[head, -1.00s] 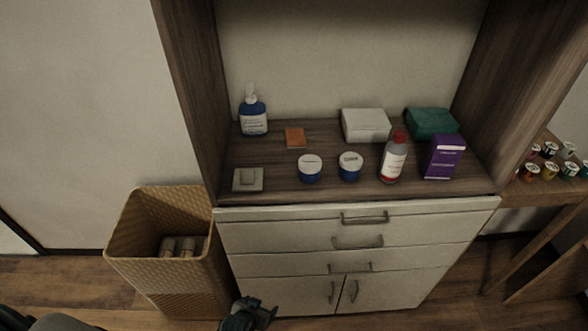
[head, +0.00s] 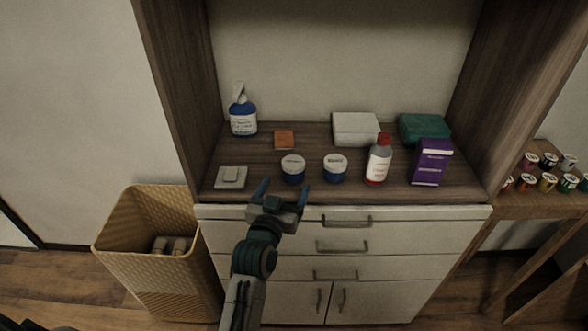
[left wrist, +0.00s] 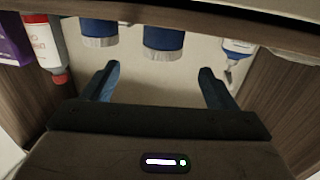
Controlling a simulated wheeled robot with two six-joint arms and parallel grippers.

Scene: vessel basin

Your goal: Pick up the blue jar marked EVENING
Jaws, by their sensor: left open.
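Two blue jars with pale lids stand side by side near the front of the shelf: a left jar (head: 292,171) and a right jar (head: 335,169). Lettering on their lids is too small to read, so I cannot tell which is marked EVENING. My left gripper (head: 282,190) is open and empty, just in front of the left jar at the shelf's front edge. In the left wrist view the scene is upside down; the left jar (left wrist: 163,38) shows ahead, between the open fingers (left wrist: 159,72), and the right jar (left wrist: 98,31) lies left of it. My right gripper is not in view.
On the shelf (head: 440,190) stand a red-capped bottle (head: 378,165), purple box (head: 431,165), pump bottle (head: 243,118), white box (head: 355,128), green box (head: 424,128), orange block (head: 284,140) and grey switch-like block (head: 231,177). A wicker basket (head: 150,260) stands left, below.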

